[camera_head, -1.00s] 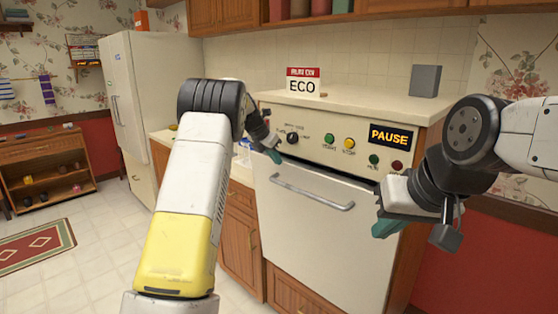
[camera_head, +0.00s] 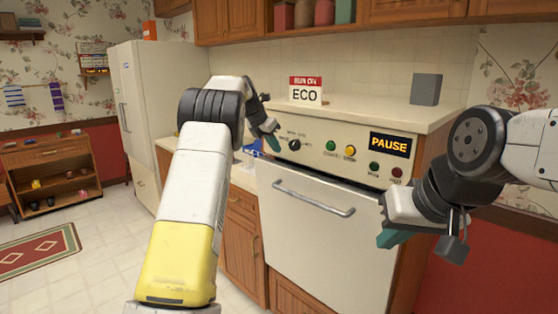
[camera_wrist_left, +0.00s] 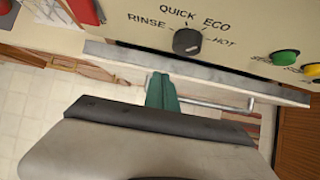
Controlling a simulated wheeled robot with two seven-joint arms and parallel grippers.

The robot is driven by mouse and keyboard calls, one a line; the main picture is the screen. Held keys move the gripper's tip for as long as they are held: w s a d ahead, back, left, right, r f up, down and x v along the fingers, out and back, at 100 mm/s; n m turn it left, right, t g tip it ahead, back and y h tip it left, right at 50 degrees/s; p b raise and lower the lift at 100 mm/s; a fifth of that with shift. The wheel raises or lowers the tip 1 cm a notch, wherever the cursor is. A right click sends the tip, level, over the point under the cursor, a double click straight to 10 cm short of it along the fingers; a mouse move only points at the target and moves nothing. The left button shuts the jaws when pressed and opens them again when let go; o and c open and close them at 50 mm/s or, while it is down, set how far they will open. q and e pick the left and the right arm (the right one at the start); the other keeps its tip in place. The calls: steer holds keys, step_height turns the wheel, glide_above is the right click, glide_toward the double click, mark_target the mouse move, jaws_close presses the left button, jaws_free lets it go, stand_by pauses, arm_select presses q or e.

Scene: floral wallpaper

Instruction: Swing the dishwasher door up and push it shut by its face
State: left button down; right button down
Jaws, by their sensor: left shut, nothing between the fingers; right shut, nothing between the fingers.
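The dishwasher's white door (camera_head: 315,240) stands nearly upright below the control panel (camera_head: 335,150), with a thin dark gap along its top edge. Its bar handle (camera_head: 312,198) runs across the upper face. My left gripper (camera_head: 272,143) is shut and empty at the door's upper left corner, near the dial. In the left wrist view its teal fingertips (camera_wrist_left: 162,92) are at the door's grey top edge (camera_wrist_left: 205,74), on the handle side; I cannot tell whether they touch. My right gripper (camera_head: 393,237) is shut and empty in front of the door's right side.
Wooden cabinets (camera_head: 240,235) flank the dishwasher on the left. The counter above holds an ECO sign (camera_head: 305,92) and a grey block (camera_head: 426,89). A white fridge (camera_head: 150,110) stands further left.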

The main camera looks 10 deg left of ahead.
arm_select(q)
steer(key=s+d+r, duration=0.2)
steer(key=s+d, duration=0.7)
steer(key=d, duration=0.1)
glide_toward(339, 214)
steer(key=s+a+r, duration=0.2)
steer(key=s+a, duration=0.1)
steer(key=s, duration=0.3)
steer(key=shift+t, duration=0.3)
steer(key=x, duration=0.4)
steer(key=d+r+x, duration=0.1)
steer(key=x, duration=0.3)
steer(key=w+x, duration=0.1)
steer(key=x, duration=0.3)
steer(key=shift+w+d, duration=0.25)
steer(key=shift+d, duration=0.05)
steer(key=shift+r, duration=0.1)
steer(key=shift+w, duration=0.1)
